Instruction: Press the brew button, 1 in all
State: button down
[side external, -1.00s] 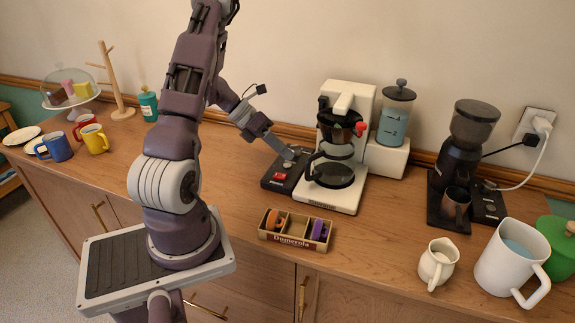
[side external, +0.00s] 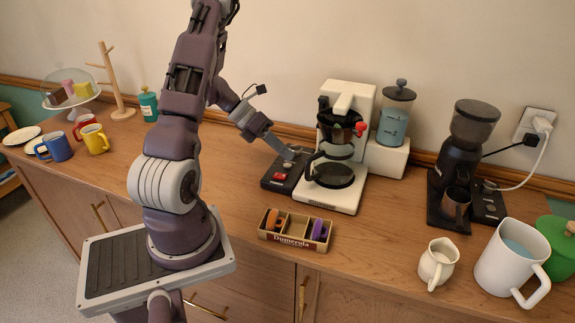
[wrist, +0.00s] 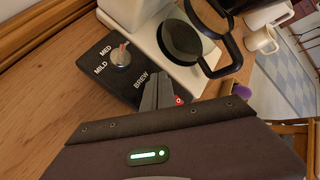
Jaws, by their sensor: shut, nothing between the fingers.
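The coffee maker (side external: 341,203) is cream-coloured and stands on the counter, with a black control panel (side external: 272,184) on its left side. A red button (side external: 279,177) sits at the front of the panel. In the wrist view a small red part (wrist: 179,100) shows beside the "BREW" label, partly hidden by my fingers. My gripper (side external: 291,157) is shut and empty, pointing down at the panel from the left, behind the red button. In the wrist view its fingers (wrist: 158,84) lie between the "BREW" label and the red part. I cannot tell whether they touch the panel.
A silver knob (wrist: 120,56) marked MED and MILD is on the same panel. The glass carafe (side external: 314,164) sits in the coffee maker. A small box (side external: 293,238) of coloured items is in front. A grinder (side external: 462,150) stands to the right. The counter left of the panel is clear.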

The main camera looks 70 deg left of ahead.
aim_at(284, 165)
jog(key=shift+f, duration=0.1)
jog(key=shift+f, duration=0.3)
jog(key=shift+f, duration=0.4)
dwell(0.5)
jog(key=shift+r, duration=0.8)
jog(key=shift+r, duration=2.55)
